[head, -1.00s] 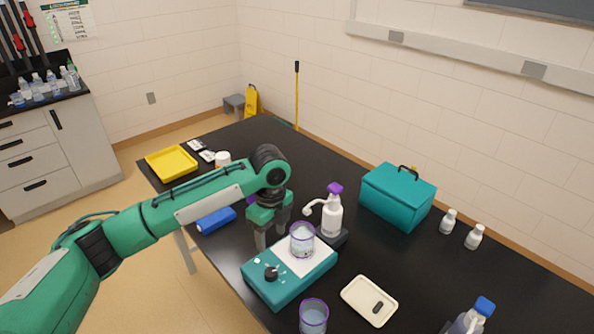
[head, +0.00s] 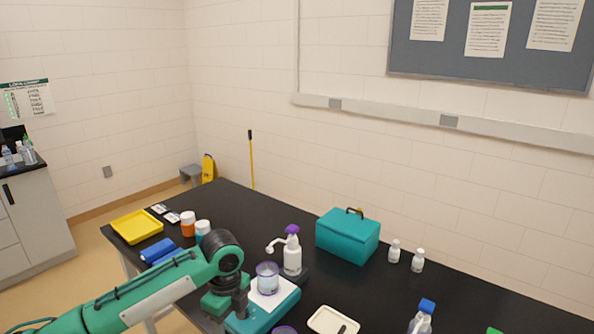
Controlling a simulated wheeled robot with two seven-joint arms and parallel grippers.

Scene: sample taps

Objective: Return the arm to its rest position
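My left arm comes in from the lower left with its green links. My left gripper (head: 236,303) points down beside the left end of the teal stirrer device (head: 283,305). Its fingers look apart with nothing seen between them, though they are partly hidden. A purple-rimmed beaker (head: 267,280) stands on the device's white top, to the right of the gripper and apart from it. My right gripper is not in view.
A white pump bottle (head: 291,255) with a purple cap stands behind the beaker. A teal box (head: 347,238) and two small white bottles (head: 417,261) stand farther right. A cream tray (head: 325,318) lies in front. Blue cylinders (head: 158,250) and a yellow tray (head: 136,227) are at the left.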

